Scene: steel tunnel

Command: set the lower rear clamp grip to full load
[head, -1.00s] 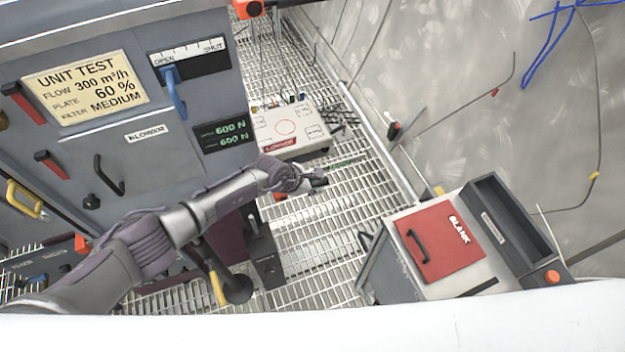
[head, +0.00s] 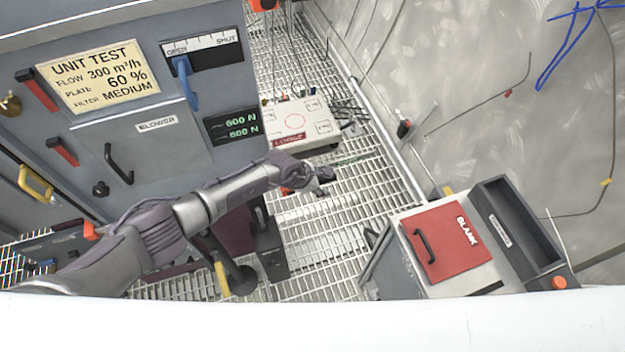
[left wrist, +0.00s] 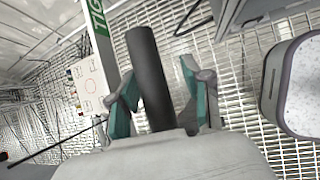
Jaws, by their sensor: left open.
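My left gripper (head: 322,182) reaches past the right side of the grey cabinet (head: 200,130), low over the grating. In the left wrist view its teal-padded fingers (left wrist: 158,98) are open, one on each side of a thick dark bar-like grip (left wrist: 148,65). The near end of this grip is between the fingers, with a gap visible at the right finger. I cannot tell for sure that it is the lower rear clamp grip. The cabinet's display (head: 233,126) reads 600 N on both lines. My right gripper is not in view.
Red levers (head: 37,90) and a blue OPEN/SHUT lever (head: 187,85) are on the cabinet. A white box (head: 298,121) stands beyond my left gripper. A bin with a red BLANK lid (head: 446,243) stands at right. Bare grating (head: 335,235) lies between.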

